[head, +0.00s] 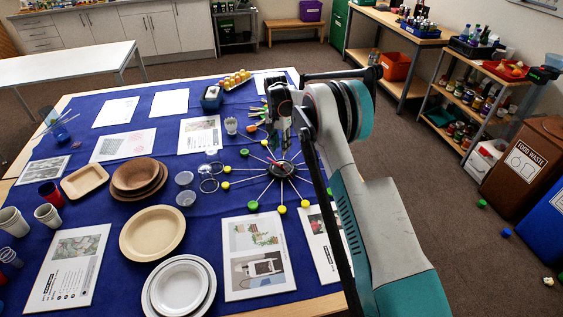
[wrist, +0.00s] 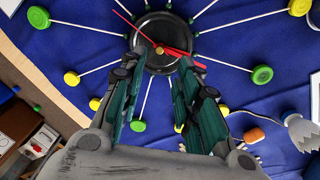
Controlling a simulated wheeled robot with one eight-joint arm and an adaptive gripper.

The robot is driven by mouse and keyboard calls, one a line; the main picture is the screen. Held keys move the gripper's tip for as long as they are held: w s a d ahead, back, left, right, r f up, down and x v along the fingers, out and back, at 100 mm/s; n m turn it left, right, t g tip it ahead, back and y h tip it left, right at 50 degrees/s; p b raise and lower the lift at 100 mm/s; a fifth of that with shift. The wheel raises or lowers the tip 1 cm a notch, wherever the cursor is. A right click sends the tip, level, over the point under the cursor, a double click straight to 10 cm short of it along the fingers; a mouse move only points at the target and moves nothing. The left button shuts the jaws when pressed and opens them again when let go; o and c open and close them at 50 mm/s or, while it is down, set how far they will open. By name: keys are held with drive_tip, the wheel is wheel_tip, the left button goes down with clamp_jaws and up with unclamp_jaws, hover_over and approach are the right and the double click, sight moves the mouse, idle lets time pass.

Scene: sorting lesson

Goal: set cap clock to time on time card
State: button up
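The cap clock lies flat on the blue cloth, with a round black hub (head: 281,168), white spokes and green and yellow caps at their ends. In the wrist view its black hub (wrist: 160,28) is at top centre, with red hands (wrist: 180,50) crossing it; one points up-left, another down-right. My gripper (head: 277,150) is over the hub in the head view. In the wrist view my gripper (wrist: 160,68) is open, its two fingers apart on either side of the hub's lower part, with nothing seen between them. I cannot tell which sheet is the time card; no time is readable.
Picture cards (head: 257,262) lie around the clock. Glass jars (head: 186,198), a beige plate (head: 153,240), brown bowls (head: 137,176) and white plates (head: 180,287) stand to its left. A grey brush-like thing (wrist: 303,132) is near it on the right in the wrist view.

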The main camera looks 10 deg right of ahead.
sight(282, 164)
drive_tip(key=f, duration=0.3)
drive_tip(key=f+b, duration=0.1)
drive_tip(key=f, duration=0.3)
drive_tip(key=shift+s+d+f, duration=0.2)
drive_tip(key=shift+f, duration=0.05)
clamp_jaws()
